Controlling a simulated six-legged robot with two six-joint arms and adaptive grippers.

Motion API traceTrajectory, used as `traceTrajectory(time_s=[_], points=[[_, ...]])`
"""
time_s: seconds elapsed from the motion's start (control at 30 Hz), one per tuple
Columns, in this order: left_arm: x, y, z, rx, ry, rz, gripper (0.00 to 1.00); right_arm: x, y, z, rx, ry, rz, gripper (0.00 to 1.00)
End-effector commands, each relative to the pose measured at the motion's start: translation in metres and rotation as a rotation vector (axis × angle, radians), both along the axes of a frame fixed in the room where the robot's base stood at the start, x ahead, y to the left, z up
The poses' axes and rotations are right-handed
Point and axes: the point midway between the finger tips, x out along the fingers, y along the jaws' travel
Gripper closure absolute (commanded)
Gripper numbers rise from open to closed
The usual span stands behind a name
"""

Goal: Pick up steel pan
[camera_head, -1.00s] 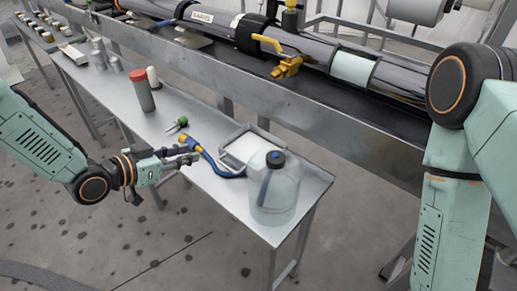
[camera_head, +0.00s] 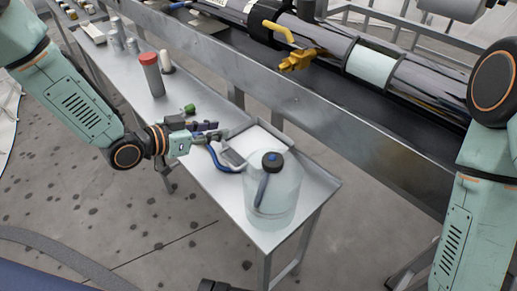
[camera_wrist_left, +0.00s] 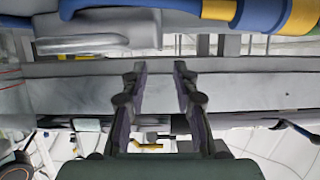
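The steel pan (camera_head: 273,127) looks to be the shallow square metal tray on the bench, behind the clear jug; its pale inside is partly hidden by the jug. My left gripper (camera_head: 212,130) is over the bench, just left of the pan and apart from it, above the blue-handled tool. In the left wrist view its two dark fingers (camera_wrist_left: 160,88) are spread with nothing between them. My right arm comes down at the right edge. A small dark part at the bottom edge may be my right gripper, but its fingers cannot be made out.
The clear jug (camera_head: 272,190) with a dark cap stands at the bench's near end. The blue-handled tool (camera_head: 222,160) lies beside the pan. A red-capped grey cylinder (camera_head: 152,75) stands farther left. A large pipe with a yellow valve (camera_head: 298,60) runs behind the bench.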

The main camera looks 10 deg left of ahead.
Motion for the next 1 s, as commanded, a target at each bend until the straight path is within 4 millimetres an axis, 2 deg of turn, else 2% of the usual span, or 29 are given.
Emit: traceTrajectory(time_s=[0.17,0.53,0.83,1.0], points=[[0.007,-0.006,-0.005,0.000,-0.001,0.000,0.71,0.000,0.000,-0.006,0.000,-0.001,0.000,0.62],[0.040,-0.032,-0.024,0.002,-0.001,-0.003,0.71,0.000,0.000,-0.026,0.000,0.000,0.000,0.62],[0.044,-0.034,-0.023,-0.002,-0.001,0.000,0.71,0.000,0.000,-0.026,0.000,-0.001,0.000,0.62],[0.043,-0.034,-0.023,-0.002,-0.001,0.000,0.85,0.000,0.000,-0.026,0.000,-0.001,0.000,0.62]])
